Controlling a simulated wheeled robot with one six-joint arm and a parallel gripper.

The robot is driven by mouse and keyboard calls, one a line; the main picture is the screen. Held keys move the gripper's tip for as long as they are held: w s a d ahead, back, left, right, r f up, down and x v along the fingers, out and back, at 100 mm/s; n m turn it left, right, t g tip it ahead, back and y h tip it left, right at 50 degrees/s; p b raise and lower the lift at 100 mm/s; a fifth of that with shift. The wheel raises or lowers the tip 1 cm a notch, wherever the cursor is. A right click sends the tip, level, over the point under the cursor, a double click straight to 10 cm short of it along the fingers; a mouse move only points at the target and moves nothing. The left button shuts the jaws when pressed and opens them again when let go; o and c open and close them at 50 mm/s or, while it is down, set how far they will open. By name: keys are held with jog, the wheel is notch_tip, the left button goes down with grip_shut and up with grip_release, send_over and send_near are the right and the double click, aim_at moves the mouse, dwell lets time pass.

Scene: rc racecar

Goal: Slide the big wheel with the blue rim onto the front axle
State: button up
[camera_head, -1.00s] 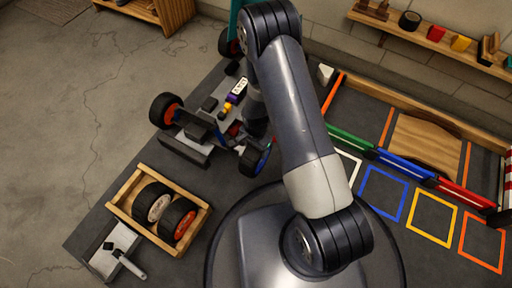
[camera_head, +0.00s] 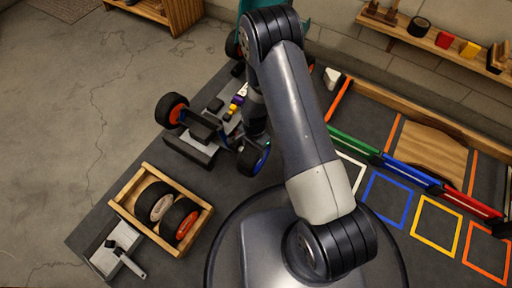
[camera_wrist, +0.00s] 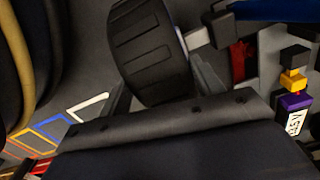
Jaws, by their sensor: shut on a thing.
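The big black wheel with the blue rim (camera_head: 253,158) stands upright beside the car (camera_head: 205,128), at its lower right in the head view. In the wrist view its tread (camera_wrist: 148,52) fills the upper middle, with a thin blue edge of the rim showing. A pale axle end (camera_wrist: 198,37) lies right at the rim side of the wheel. I cannot tell whether the wheel is around the axle or only against it. My gripper (camera_wrist: 162,86) is shut on the wheel, one finger on each side of the tread. In the head view my arm hides the gripper.
A wheel with an orange rim (camera_head: 172,110) is at the car's left. A wooden tray (camera_head: 128,213) with two wheels stands at lower left, near a grey tray with a tool (camera_head: 118,250). Coloured squares (camera_head: 387,200) and rails lie to the right.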

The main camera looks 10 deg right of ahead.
jog(key=shift+w+a, duration=0.7)
jog(key=shift+a, duration=0.2)
jog(key=shift+w+a, duration=0.7)
jog(key=shift+a, duration=0.2)
jog(key=o, duration=1.5)
notch_tip(320, 180, up, 11)
jog(key=p, duration=0.5)
jog(key=shift+f, duration=0.15)
notch_tip(320, 180, down, 11)
jog(key=b, duration=0.5)
jog(key=shift+s+d, duration=0.2)
jog(key=shift+d, duration=0.1)
